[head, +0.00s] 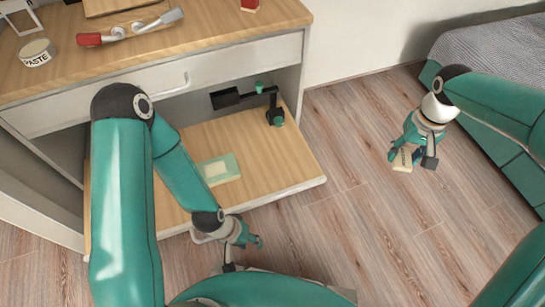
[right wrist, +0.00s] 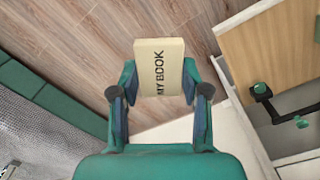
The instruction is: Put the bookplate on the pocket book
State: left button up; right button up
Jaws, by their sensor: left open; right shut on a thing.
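The bookplate (head: 402,161) is a small cream piece, held out over the floor on the right in the head view. In the right wrist view the bookplate (right wrist: 161,66) shows dark "MY BOOK" lettering and sits between the fingers of my right gripper (right wrist: 160,92). My right gripper (head: 408,154) is shut on it. The pocket book (head: 232,167) appears to be the flat pale green item with a cream panel, lying on the low wooden board. My left gripper (head: 246,240) is open and empty near the front edge of that board, apart from the book.
The wooden board (head: 285,165) also carries a black and green stand (head: 274,112) at its back right. A bed (head: 490,60) stands right. Floor between is clear.

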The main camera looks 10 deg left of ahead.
aim_at(216, 169)
jog(key=u, duration=0.05)
jog(key=k, duration=1.1)
jog(key=u, duration=0.9)
jog(key=i, duration=1.05)
jog(key=u, duration=0.1)
